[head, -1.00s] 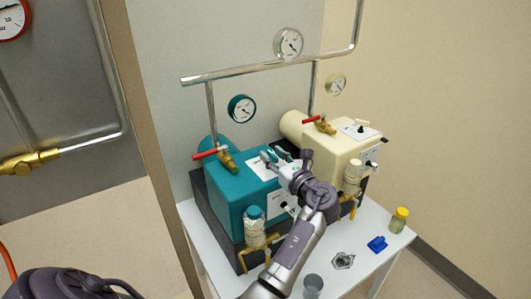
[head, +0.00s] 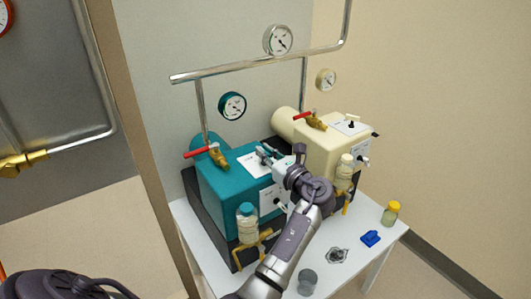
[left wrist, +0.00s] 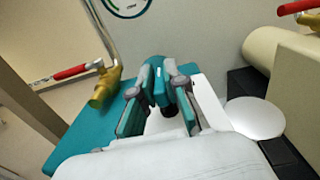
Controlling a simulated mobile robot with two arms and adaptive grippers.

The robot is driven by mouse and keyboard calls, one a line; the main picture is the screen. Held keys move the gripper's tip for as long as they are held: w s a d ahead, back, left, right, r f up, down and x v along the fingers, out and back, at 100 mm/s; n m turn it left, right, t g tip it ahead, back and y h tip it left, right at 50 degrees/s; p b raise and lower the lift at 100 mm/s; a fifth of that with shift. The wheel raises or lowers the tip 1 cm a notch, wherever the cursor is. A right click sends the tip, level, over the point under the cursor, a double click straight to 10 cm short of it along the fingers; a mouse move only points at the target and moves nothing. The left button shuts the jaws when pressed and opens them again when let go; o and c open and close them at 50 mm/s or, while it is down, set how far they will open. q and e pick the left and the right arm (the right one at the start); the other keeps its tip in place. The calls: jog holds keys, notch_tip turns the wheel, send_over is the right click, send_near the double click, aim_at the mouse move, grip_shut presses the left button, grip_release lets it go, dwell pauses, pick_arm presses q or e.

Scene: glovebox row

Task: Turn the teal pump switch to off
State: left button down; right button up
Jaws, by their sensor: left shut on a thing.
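The teal pump (head: 222,184) stands on a dark base at the left of the white table. Its top carries a white label plate (head: 249,160). My left gripper (head: 267,155) is over this plate, reaching in from the front right. In the left wrist view, its two fingers (left wrist: 158,102) come together above the plate, with a small dark part (left wrist: 172,103) between them. The jaws are shut on the pump switch, which the fingers mostly hide, so I cannot read its setting. My right gripper is out of view.
A cream pump (head: 325,148) stands close on the right. A red-handled brass valve (head: 217,157) sits on the teal pump's left side, under a teal gauge (head: 232,106). A blue part (head: 370,238) and a yellow-capped jar (head: 391,213) stand on the white table (head: 345,275).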

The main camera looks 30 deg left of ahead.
pick_arm(q)
jog(key=n+g+y+b, duration=0.1)
jog(key=n+g, duration=0.2)
jog(key=g, duration=0.1)
jog(key=shift+w+g, duration=0.15)
jog(key=shift+g, duration=0.15)
jog(key=shift+n+g+b, duration=0.95)
jog(key=shift+n+g, duration=0.45)
jog(key=shift+g, duration=0.8)
jog(key=c, duration=1.2)
grip_release()
jog(key=w+d, duration=0.1)
jog(key=d, duration=1)
jog(key=shift+w+d, duration=0.35)
jog(key=shift+d, duration=0.05)
